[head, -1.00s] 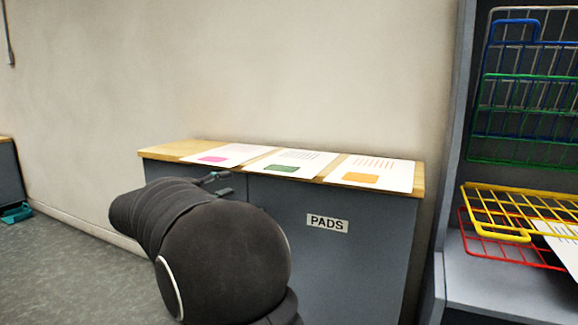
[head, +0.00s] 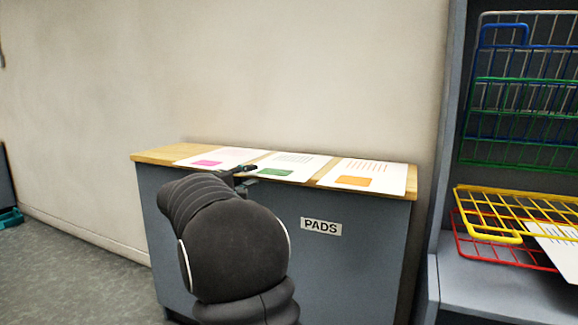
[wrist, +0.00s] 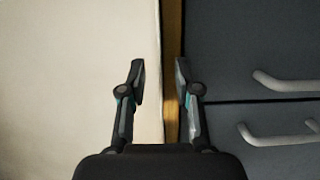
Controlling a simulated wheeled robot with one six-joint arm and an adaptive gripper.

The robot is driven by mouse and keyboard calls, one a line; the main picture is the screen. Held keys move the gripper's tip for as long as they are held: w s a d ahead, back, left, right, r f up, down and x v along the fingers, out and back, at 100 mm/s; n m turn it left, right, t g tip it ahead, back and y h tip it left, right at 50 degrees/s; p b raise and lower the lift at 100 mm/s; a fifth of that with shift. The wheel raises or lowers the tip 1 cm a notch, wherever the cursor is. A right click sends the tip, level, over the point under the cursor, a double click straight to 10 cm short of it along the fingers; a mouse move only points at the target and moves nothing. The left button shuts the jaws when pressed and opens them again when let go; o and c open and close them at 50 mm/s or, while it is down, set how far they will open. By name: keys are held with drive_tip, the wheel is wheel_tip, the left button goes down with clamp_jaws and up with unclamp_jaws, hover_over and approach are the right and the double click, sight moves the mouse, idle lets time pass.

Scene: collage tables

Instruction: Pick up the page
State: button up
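Three white pages lie side by side on the wooden top of the cabinet: one with a pink block (head: 222,156), one with a green block (head: 296,164) and one with an orange block (head: 366,176). My gripper (head: 246,170) is at the front edge of the top, by the near left part of the green-block page. In the wrist view my gripper (wrist: 161,82) is open, with a narrow gap between the fingers. The wooden edge (wrist: 173,40) runs between and behind them, and nothing shows held. Whether a finger touches a page I cannot tell.
The grey cabinet (head: 355,255) carries a PADS label; its handles (wrist: 285,82) show in the wrist view. A beige wall stands behind. At right, a shelf unit holds a yellow wire rack (head: 510,210) above a red one (head: 500,250), with another printed page (head: 556,250) there.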

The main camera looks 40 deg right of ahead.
drive_tip(key=shift+w+d, duration=0.15)
drive_tip(key=shift+d, duration=0.9)
clamp_jaws()
